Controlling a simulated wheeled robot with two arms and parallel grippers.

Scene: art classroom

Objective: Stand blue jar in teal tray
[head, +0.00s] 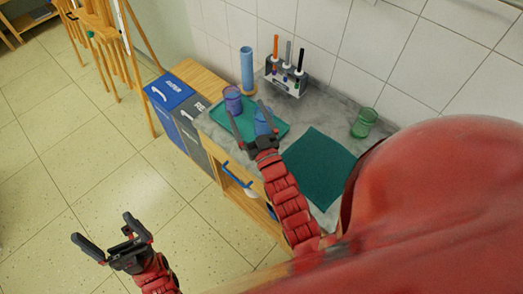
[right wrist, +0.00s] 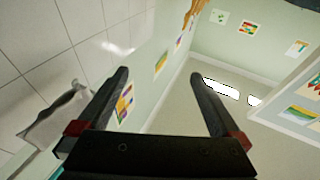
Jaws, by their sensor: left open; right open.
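The blue jar (head: 263,121) appears upright over the teal tray (head: 281,128) on the grey counter; my right gripper partly hides its lower part. My right gripper (head: 246,108) is open above the tray, its fingers pointing towards the wall. In the head view the jar shows beside the right-hand finger; I cannot tell whether they touch. In the right wrist view the open fingers (right wrist: 162,90) have nothing between them. My left gripper (head: 103,229) is open and empty over the floor at lower left.
A purple jar (head: 232,98) stands at the tray's far left. Behind are a tall blue cylinder (head: 247,70) and a marker rack (head: 285,78). Bins (head: 168,92) adjoin the counter.

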